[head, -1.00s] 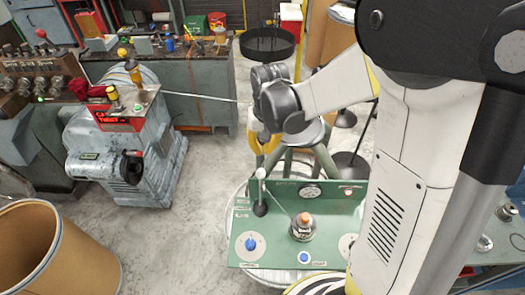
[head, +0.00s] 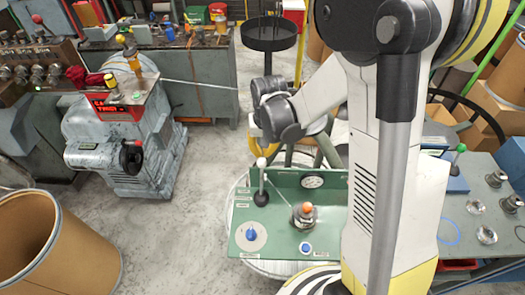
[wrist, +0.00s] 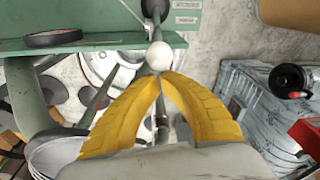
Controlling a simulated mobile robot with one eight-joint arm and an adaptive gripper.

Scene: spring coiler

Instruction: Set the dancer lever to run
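The dancer lever (head: 261,182) stands on the green control panel (head: 285,182) at its left side, with a pale ball on top and a black base. In the wrist view its ball (wrist: 160,56) is just beyond my fingertips. My gripper (wrist: 161,77) has yellow fingers whose tips come together at the near edge of the ball. I cannot tell whether they touch it. In the head view my gripper (head: 262,148) is just behind the ball and partly hidden by my wrist. Small labels (wrist: 187,12) sit beside the lever; their text is unreadable.
The panel also holds an orange-topped knob (head: 306,211), a blue knob (head: 251,234), a blue button (head: 305,247) and a gauge (head: 312,181). A grey machine (head: 125,140) stands left, with a brown drum (head: 60,240) in front. The floor between is clear.

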